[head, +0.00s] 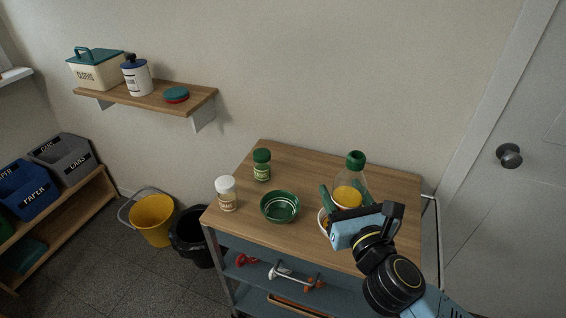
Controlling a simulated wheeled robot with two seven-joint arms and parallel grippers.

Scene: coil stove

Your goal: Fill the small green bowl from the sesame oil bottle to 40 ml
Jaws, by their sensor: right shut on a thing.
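The small green bowl (279,207) stands upright on the wooden top of the cart, left of my right gripper; its inside looks dark green, and I cannot make out any oil in it. A clear bottle with a green cap (355,160) and yellow liquid (348,196), apparently the sesame oil bottle, is upright or nearly so right of the bowl. My right gripper (352,212) is shut on the bottle, whose lower part it hides; the fingertips are hard to see. I cannot tell whether the bottle touches the top. My left gripper is out of view.
A green-capped jar (262,165) and a white-capped jar (228,194) stand left of the bowl. A pale-rimmed item (322,220) is mostly hidden by my gripper. The cart top (300,165) is bare behind the bowl. A door (525,190) is at the right.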

